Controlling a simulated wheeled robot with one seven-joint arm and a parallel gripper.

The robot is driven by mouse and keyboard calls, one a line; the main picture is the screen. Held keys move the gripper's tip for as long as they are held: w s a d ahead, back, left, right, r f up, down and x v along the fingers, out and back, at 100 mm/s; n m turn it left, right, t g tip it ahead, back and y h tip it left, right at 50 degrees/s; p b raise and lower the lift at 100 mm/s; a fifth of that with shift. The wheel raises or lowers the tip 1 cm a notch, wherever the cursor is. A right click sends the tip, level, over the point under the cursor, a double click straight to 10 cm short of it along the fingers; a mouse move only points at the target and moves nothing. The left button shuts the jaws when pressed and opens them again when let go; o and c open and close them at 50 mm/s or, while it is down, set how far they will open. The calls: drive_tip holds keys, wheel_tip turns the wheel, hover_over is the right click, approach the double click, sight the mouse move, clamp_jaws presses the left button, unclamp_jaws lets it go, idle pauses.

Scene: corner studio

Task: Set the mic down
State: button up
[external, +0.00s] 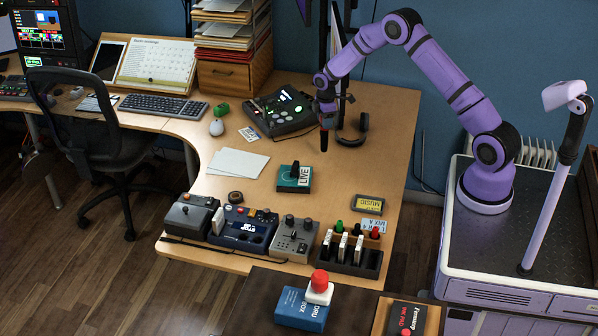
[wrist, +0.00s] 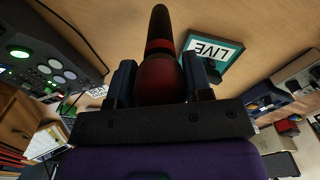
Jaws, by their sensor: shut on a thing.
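My gripper (wrist: 165,85) is shut on the mic (wrist: 160,62), which has a dark red rounded head and a black handle pointing away from the wrist. In the external view my gripper (external: 328,108) is over the right part of the wooden desk (external: 225,180), and the mic (external: 324,140) hangs below it, roughly upright. I cannot tell whether the mic's lower end touches the desk. A teal box marked LIVE (external: 294,179) lies near the mic, toward the front left; it also shows in the wrist view (wrist: 212,52).
Dark headphones (external: 353,132) lie just right of the mic. A console with green lights (external: 282,110) stands behind and left. White sheets (external: 237,163) lie left of the LIVE box, and several devices (external: 245,226) line the front edge. Bare desk lies between the headphones and a yellow-labelled box (external: 369,204).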

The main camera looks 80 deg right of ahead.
drive_tip(key=w+d+f, duration=0.4)
drive_tip(key=w, duration=0.5)
drive_tip(key=shift+w+d+f, duration=0.15)
drive_tip(key=shift+w+f, duration=0.05)
drive_tip(key=shift+f, duration=0.1)
drive_tip(key=o, duration=1.1)
drive_tip(key=shift+c, duration=0.2)
